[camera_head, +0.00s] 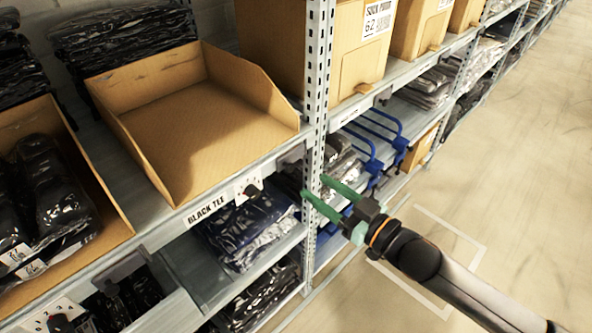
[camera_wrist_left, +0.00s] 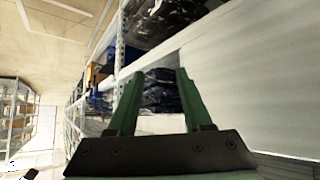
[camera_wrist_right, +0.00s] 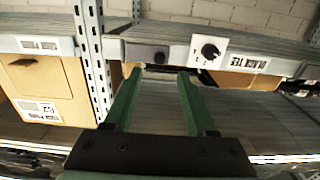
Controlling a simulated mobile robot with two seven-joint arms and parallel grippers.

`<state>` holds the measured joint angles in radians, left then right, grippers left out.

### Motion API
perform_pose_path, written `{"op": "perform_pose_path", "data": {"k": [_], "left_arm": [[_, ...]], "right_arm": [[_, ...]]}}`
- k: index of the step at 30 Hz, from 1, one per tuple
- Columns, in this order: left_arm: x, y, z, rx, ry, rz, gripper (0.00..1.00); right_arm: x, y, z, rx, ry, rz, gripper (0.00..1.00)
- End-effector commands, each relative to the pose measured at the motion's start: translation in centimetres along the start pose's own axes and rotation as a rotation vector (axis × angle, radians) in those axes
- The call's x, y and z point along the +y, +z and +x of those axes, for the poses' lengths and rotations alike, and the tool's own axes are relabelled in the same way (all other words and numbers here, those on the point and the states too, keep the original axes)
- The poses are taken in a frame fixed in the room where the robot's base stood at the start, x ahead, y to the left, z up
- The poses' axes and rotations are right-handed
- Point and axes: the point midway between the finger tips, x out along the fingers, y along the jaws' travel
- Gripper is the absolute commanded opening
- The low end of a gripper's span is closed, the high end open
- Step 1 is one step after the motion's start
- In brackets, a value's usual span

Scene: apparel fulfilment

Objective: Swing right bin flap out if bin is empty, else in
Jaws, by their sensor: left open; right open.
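An open-front cardboard bin (camera_head: 200,118) stands on the shelf above the BLACK TEE label (camera_head: 207,209); its inside is bare. Left of it another cardboard bin (camera_head: 100,187) holds dark packages. A flat grey plate (camera_wrist_right: 147,52), perhaps the flap, sits flush along the shelf edge between a dial (camera_wrist_right: 210,50) and the post. My right gripper (camera_head: 313,187) has green fingers, open and empty, pointing at the shelf front by the post. In the right wrist view its fingertips (camera_wrist_right: 159,72) are below this plate; contact cannot be told. My left gripper (camera_wrist_left: 160,72) is open and empty.
A perforated post (camera_head: 317,85) stands beside the right gripper. Cardboard boxes (camera_head: 358,50) stand right of it. Bagged garments (camera_head: 250,225) and blue frames (camera_head: 375,140) fill lower shelves. The aisle floor (camera_head: 500,150) at right is clear.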

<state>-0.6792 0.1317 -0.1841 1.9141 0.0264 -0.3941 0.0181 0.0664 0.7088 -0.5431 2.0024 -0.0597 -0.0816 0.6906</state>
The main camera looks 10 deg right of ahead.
Motion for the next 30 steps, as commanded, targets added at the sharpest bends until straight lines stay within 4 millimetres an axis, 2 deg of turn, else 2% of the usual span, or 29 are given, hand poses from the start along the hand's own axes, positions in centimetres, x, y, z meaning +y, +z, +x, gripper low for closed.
{"op": "perform_pose_path", "data": {"k": [6, 13, 18, 26, 30], "left_arm": [[0.0, -0.2, -0.2, 0.000, 0.000, 0.000, 0.50], [0.0, -0.3, -0.3, 0.000, 0.000, 0.000, 0.50], [0.0, -0.3, -0.3, 0.000, 0.000, 0.000, 0.50], [0.0, -0.3, -0.3, 0.000, 0.000, 0.000, 0.50], [0.0, -0.3, -0.3, 0.000, 0.000, 0.000, 0.50]], "right_arm": [[0.0, -0.1, 3.8, 0.003, 0.001, 0.001, 0.56], [0.0, -0.1, 6.5, 0.001, 0.001, 0.000, 0.56], [0.0, 0.0, 7.3, 0.000, 0.001, 0.000, 0.56], [0.0, 0.1, 7.3, -0.001, 0.001, 0.000, 0.56], [0.0, 0.1, 7.3, -0.001, 0.001, 0.000, 0.41]]}}
